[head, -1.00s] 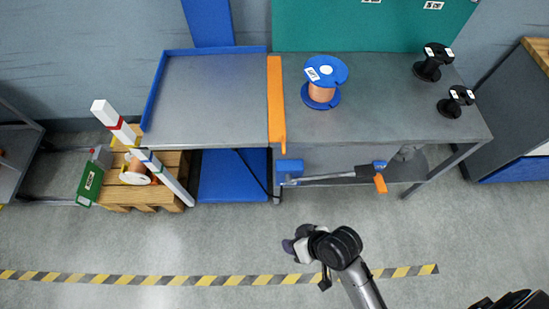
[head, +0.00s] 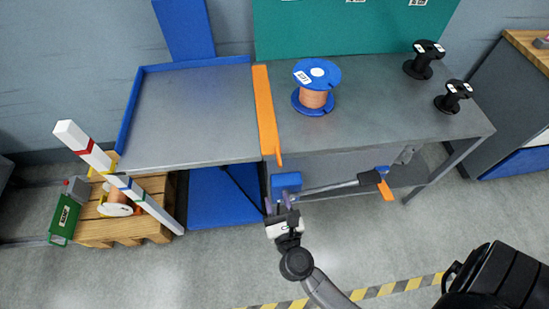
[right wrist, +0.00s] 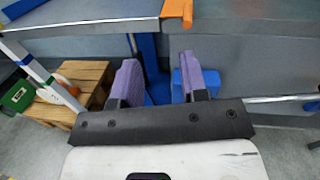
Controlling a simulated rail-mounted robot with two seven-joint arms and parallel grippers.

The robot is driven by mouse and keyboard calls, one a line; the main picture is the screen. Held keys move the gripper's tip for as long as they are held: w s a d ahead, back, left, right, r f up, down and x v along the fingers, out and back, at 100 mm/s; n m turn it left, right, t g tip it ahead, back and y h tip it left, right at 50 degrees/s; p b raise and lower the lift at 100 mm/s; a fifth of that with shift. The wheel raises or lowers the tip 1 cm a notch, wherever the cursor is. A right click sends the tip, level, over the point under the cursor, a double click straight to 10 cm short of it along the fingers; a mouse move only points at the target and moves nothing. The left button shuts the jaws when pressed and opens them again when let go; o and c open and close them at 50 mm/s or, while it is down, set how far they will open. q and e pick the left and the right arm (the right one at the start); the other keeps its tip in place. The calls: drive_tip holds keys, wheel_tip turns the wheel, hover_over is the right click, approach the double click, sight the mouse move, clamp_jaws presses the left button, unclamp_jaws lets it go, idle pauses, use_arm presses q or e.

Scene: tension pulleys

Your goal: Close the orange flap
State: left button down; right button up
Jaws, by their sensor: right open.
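The orange flap (head: 266,110) is a long narrow strip standing along the table top, between the left grey section and the right section. Its near end sticks out at the table's front edge. That end also shows at the top of the right wrist view (right wrist: 177,10). My right gripper (head: 280,203) is in front of the table, below the flap's near end, and apart from it. Its two purple fingers (right wrist: 158,82) are spread with nothing held between them. A blue block (head: 286,183) is just beyond the fingers. My left gripper is not in view.
A blue-flanged copper spool (head: 316,88) stands on the table (head: 390,115), with two black spools (head: 424,60) farther right. A lever with an orange end (head: 385,188) extends below the front edge. A striped barrier (head: 120,183) and wooden pallet (head: 150,190) are at left.

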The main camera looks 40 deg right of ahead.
drive_tip(key=s+d+m+g+h, duration=0.1)
drive_tip(key=d+m+g+h, duration=0.1)
drive_tip(key=m, duration=0.2)
drive_tip(key=b, duration=0.1)
approach(277, 145)
drive_tip(key=shift+m, duration=0.4)
drive_tip(key=x, duration=0.5)
drive_tip(key=shift+f, duration=0.35)
drive_tip(key=shift+s, duration=0.1)
clamp_jaws()
